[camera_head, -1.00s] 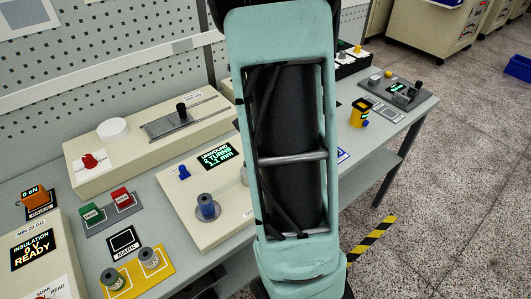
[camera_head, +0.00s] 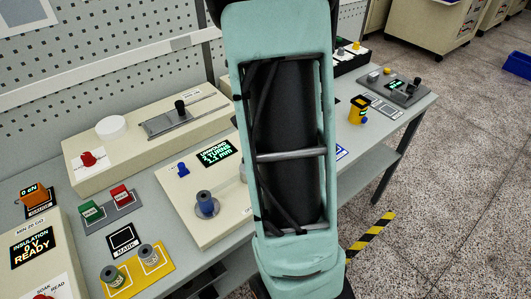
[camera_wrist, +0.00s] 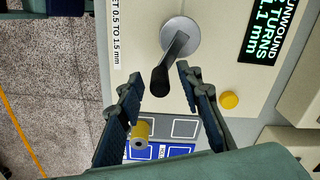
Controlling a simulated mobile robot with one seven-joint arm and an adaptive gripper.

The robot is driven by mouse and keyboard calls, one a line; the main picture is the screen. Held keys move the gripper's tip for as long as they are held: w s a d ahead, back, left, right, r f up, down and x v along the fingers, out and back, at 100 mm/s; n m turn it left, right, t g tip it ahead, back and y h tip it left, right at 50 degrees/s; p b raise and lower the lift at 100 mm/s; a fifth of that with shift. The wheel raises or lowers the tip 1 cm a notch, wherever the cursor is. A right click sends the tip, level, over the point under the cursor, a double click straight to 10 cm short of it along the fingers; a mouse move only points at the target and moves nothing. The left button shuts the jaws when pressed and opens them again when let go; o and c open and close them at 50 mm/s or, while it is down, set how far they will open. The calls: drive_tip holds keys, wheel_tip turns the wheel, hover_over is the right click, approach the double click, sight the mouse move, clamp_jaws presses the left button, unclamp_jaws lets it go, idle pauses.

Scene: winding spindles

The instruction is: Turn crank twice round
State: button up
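The crank shows in the wrist view as a round silver hub (camera_wrist: 180,34) with a dark arm and a black handle (camera_wrist: 160,80) pointing down the picture, slightly left. My gripper (camera_wrist: 160,75) is open, with its two fingertips on either side of the handle; a gap shows on both sides. Whether the fingers reach the handle's depth I cannot tell. The winder's display (camera_head: 215,153) reads unwound, 2 turns, 1.1 mm; part of it shows in the wrist view (camera_wrist: 265,30). In the head view my arm hides the gripper and most of the crank.
The winder housing (camera_head: 200,235) carries a spindle with a blue-wound spool (camera_head: 206,205) and a blue knob (camera_head: 183,169). A yellow knob (camera_wrist: 229,100) lies right of my fingers in the wrist view. A yellow-bodied part (camera_wrist: 141,131) stands near the blue-and-grey pads.

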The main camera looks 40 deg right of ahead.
drive_tip(key=shift+r, duration=0.15)
wheel_tip(320, 180, up, 12)
idle(0.3)
idle(1.4)
